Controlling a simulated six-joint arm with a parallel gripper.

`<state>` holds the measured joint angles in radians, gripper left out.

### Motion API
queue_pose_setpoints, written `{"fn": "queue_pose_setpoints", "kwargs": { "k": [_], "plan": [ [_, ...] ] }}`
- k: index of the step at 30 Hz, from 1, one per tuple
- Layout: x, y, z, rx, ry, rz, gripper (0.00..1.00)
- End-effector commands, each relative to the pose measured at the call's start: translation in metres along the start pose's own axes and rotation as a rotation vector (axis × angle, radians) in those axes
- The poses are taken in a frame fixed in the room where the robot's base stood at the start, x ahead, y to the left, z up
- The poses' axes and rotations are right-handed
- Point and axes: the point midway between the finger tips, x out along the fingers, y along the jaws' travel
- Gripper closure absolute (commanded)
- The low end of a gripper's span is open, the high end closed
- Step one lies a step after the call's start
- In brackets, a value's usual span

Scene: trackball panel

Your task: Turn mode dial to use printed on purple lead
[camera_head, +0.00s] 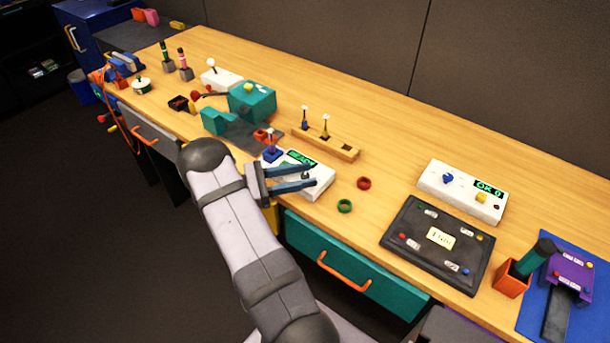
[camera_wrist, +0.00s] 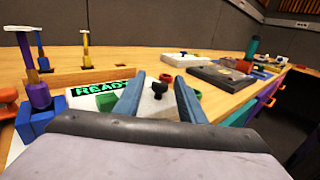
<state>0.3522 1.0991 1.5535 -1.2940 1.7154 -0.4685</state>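A white box (camera_head: 318,186) with a green READY display (camera_head: 300,159) sits at the table's front edge. The wrist view shows a black knob (camera_wrist: 159,87) on its top and a green block (camera_wrist: 106,101) beside it. My gripper (camera_head: 312,175) is over this box, open, with two blue fingers. In the wrist view the black knob appears between the fingers, and I see no contact. A purple plug-like piece (camera_wrist: 38,94) with a pale top stands in a blue block at the box's left end. I cannot read any print on it.
Another white box (camera_head: 462,190) has a blue knob, a yellow knob and an OK 0 display. A dark board (camera_head: 437,243) with small labels and a purple device (camera_head: 570,270) lie right. A wooden rack (camera_head: 325,143) stands behind. Red (camera_head: 364,183) and green (camera_head: 345,206) rings lie nearby.

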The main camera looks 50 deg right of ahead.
Motion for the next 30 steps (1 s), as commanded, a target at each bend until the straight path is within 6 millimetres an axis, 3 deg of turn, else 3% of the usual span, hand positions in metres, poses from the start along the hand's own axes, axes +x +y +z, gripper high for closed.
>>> {"fn": "queue_pose_setpoints", "kwargs": {
  "k": [13, 30],
  "plan": [
    [-0.057, 0.0, -0.001, 0.002, 0.001, 0.002, 0.63],
    [-0.061, 0.0, 0.002, 0.002, -0.01, 0.01, 0.63]
  ]
}}
